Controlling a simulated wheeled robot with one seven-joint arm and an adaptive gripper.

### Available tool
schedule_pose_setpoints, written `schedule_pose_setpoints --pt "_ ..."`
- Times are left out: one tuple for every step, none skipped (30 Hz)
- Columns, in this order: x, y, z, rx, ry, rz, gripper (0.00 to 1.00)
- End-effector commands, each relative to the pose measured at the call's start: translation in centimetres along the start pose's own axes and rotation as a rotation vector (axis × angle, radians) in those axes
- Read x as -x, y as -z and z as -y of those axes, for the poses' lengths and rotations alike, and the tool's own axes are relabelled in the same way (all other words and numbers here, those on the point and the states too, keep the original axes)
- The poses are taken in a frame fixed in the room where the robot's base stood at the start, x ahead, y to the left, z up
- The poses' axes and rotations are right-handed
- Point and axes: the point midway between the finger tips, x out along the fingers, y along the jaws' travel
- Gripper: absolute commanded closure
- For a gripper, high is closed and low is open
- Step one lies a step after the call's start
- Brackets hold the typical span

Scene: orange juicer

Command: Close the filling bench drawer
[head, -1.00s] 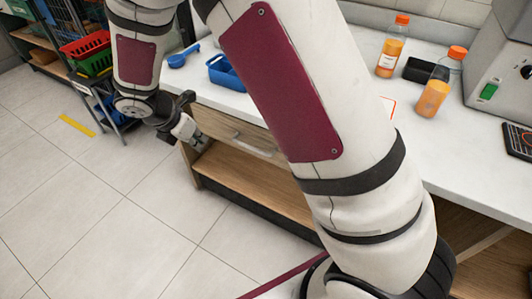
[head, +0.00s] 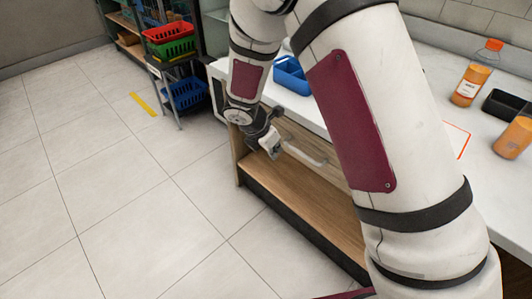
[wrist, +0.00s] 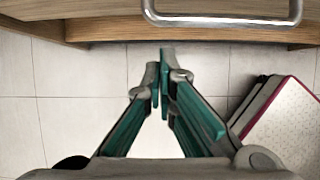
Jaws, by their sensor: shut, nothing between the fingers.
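The filling bench drawer (head: 335,172) is a wooden front under the white worktop, with a pale bar handle (head: 305,155). In the wrist view its wooden front (wrist: 110,28) spans the top, with the metal handle (wrist: 222,20) right of centre. How far the drawer stands out I cannot tell; my arm hides its right part in the head view. My gripper (head: 274,150) is by the left end of the handle in the head view. In the wrist view my gripper (wrist: 162,88) has its fingers together, empty, below the drawer front in the picture.
An open wooden shelf (head: 300,205) lies below the drawer. On the worktop (head: 425,85) are a blue tray (head: 291,76), juice bottles (head: 476,73) and a black tray (head: 506,104). A rack with red (head: 168,32) and blue crates (head: 185,95) stands far left. The tiled floor at left is clear.

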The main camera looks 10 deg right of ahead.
Motion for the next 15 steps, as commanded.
schedule_pose_setpoints --pt "-0.17 -0.44 -0.02 -0.002 0.0 -0.001 1.0" --pt "-0.22 -0.66 -0.02 -0.001 0.0 -0.001 1.0" --pt "-0.27 -0.89 -0.03 0.0 0.0 -0.001 1.0" --pt "-0.3 -1.03 -0.04 0.0 -0.001 -0.001 1.0" --pt "-0.32 -1.14 -0.05 0.0 -0.001 -0.001 1.0" --pt "-0.34 -1.25 -0.05 0.0 -0.001 -0.001 1.0" --pt "-0.35 -1.3 -0.05 0.0 -0.001 -0.001 1.0" --pt "-0.35 -1.34 -0.05 0.001 -0.001 -0.001 1.0" --pt "-0.36 -1.36 -0.05 0.001 -0.001 -0.001 1.0" --pt "-0.35 -1.36 -0.05 0.001 -0.001 -0.001 1.0" --pt "-0.35 -1.36 -0.04 0.001 -0.001 -0.001 1.0" --pt "-0.35 -1.36 -0.04 0.001 -0.001 -0.001 1.0" --pt "-0.35 -1.36 -0.04 0.001 -0.001 -0.001 1.0" --pt "-0.35 -1.35 -0.04 0.001 -0.001 -0.001 1.0" --pt "-0.35 -1.35 -0.04 0.001 -0.001 -0.001 1.0"
